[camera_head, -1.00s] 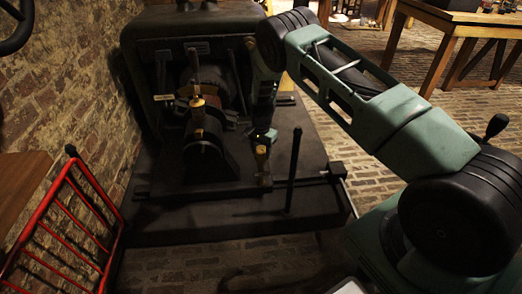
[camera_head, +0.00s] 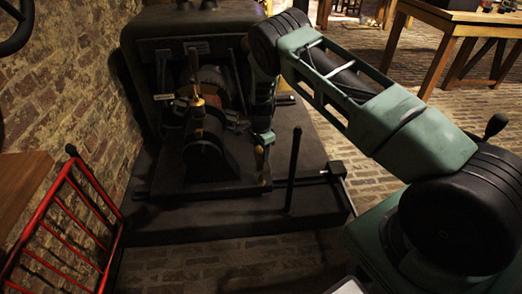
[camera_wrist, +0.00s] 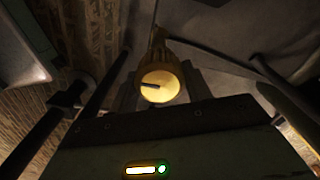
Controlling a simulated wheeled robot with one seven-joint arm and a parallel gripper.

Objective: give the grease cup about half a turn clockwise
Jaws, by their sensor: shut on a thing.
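The grease cup (camera_wrist: 161,80) is a brass, ribbed, round cap with a dark line on its pale face. It sits in the upper middle of the wrist view. My gripper (camera_wrist: 160,92) is shut on it, with grey fingers close at both sides of the cap. In the head view my gripper (camera_head: 261,148) is low at the right front of the dark machine, and a small brass part (camera_head: 259,159) shows just below it. The finger contact is too dark there to make out.
The dark machine (camera_head: 160,222) stands on a wide base by a brick wall. A second brass fitting (camera_head: 197,99) tops its bearing. An upright dark lever (camera_head: 293,170) stands right of my gripper. A red rack (camera_head: 75,205) is at left, a wooden table (camera_head: 470,22) at back right.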

